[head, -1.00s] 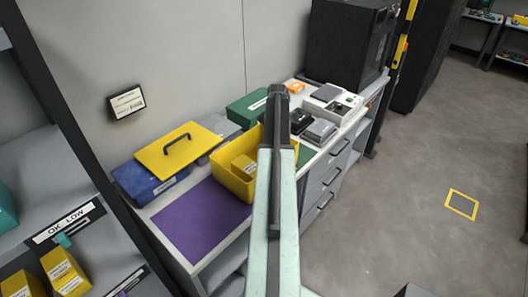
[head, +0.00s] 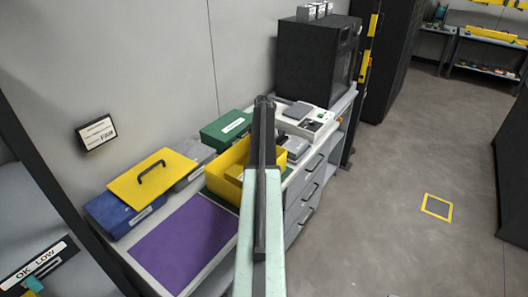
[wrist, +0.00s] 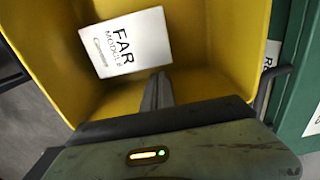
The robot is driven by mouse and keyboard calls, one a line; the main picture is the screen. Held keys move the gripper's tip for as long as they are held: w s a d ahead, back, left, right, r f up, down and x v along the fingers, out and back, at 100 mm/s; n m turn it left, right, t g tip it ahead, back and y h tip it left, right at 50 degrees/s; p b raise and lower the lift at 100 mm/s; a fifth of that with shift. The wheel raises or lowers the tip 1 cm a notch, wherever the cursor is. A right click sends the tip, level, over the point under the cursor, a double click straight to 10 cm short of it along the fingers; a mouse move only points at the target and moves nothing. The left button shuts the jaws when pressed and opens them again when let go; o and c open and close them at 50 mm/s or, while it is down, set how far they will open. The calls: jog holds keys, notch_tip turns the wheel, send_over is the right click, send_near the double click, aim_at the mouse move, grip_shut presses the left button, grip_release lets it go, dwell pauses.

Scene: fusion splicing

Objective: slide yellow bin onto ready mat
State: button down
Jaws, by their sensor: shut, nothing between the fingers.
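The yellow bin (head: 218,174) stands open on the white worktop, at the far right edge of the purple mat (head: 185,243), which is bare. I see no label naming the mat. In the wrist view the bin's yellow inner wall (wrist: 215,45) fills much of the picture, with a white label reading "FAR MODULE" (wrist: 125,43) inside. My gripper (wrist: 158,92) is shut and empty, its fingers reaching over or into the bin; I cannot tell if they touch it. In the head view my arm hides the bin's right part, and my gripper (head: 264,101) looks narrow.
A yellow lid (head: 152,178) with a black handle rests on a blue case (head: 122,213) at the left. A green box (head: 227,128) stands behind the bin. Grey devices (head: 297,147) and a black cabinet (head: 312,60) are beyond. Floor at the right is open.

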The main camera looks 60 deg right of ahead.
notch_tip(320, 180, up, 10)
jog(key=p, duration=0.8)
jog(key=shift+f+p, duration=0.2)
jog(key=shift+p, duration=0.2)
jog(key=shift+f, duration=0.1)
